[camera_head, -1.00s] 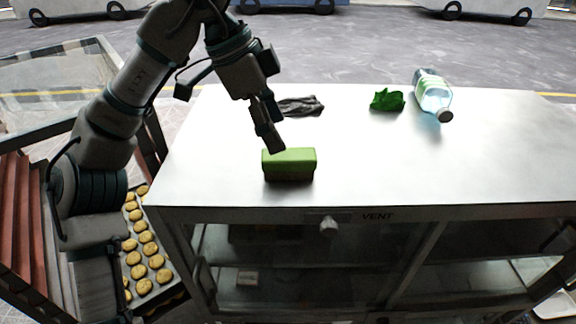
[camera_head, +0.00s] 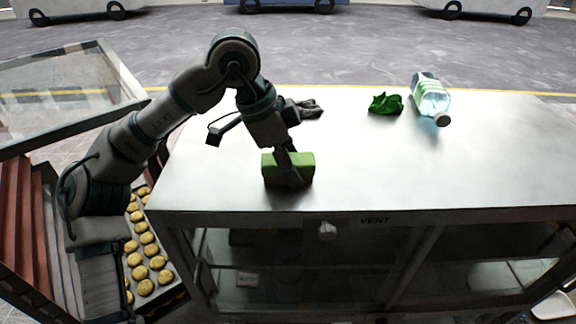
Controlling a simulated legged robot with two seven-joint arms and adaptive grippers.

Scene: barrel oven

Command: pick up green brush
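The green brush (camera_head: 303,162) is a block-shaped thing on the white oven top, near its front edge. My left gripper (camera_head: 291,178) points down at the brush, and its fingers cover part of the brush's front and middle. The fingers overlap in this view, so I cannot tell how far apart they are or whether they touch the brush. The brush rests on the surface. My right gripper does not show.
A green crumpled cloth (camera_head: 385,103) and a clear bottle (camera_head: 431,99) lie farther right. A tray of cookies (camera_head: 146,285) stands lower left. The right part of the oven top (camera_head: 480,165) is clear.

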